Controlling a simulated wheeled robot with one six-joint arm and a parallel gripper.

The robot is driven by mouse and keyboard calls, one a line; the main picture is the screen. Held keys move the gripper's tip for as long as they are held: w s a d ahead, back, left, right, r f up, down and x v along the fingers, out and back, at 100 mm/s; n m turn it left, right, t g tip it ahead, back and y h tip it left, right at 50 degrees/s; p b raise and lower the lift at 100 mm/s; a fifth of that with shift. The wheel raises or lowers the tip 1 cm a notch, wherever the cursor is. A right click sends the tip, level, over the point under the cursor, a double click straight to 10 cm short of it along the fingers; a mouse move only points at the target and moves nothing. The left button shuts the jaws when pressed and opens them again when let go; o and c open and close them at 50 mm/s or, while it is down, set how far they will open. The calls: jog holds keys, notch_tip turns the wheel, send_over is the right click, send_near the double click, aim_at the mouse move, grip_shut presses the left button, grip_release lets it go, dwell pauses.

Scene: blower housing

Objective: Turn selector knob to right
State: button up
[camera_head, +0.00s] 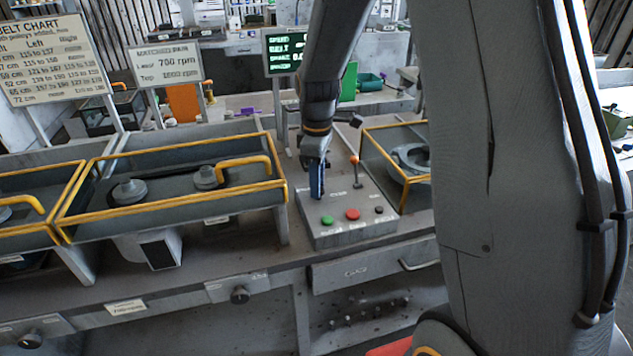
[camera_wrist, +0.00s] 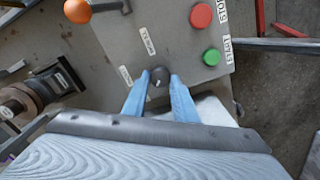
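The selector knob (camera_wrist: 159,78) is a small dark round knob with a pale pointer mark on the grey control panel (camera_wrist: 140,20), with small labels beside it. My gripper (camera_wrist: 159,75) has its two blue fingers on either side of the knob, with the tips at its sides. I cannot tell whether both fingers press on it. In the head view my gripper (camera_head: 317,190) points down over the left part of the control box (camera_head: 335,240) and hides the knob.
Close to the knob are a green START button (camera_wrist: 211,57) and a red STOP button (camera_wrist: 201,15). An orange-tipped lever (camera_head: 355,160) stands upright behind them. A yellow-edged bin (camera_head: 200,200) is left of the box, and another yellow-edged frame (camera_head: 385,170) is right.

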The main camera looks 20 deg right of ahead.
jog(key=shift+c, duration=0.5)
jog(key=shift+m, duration=0.4)
jog(key=m+p, duration=0.1)
jog(key=m, duration=0.3)
jog(key=shift+w+m, duration=0.1)
jog(key=shift+m, duration=0.2)
jog(key=m+p, duration=0.1)
jog(key=m, duration=0.5)
jog(key=shift+d, duration=0.15)
jog(key=shift+m, duration=0.3)
jog(key=o, duration=1)
jog(key=shift+o, duration=0.2)
jog(key=shift+r, duration=0.1)
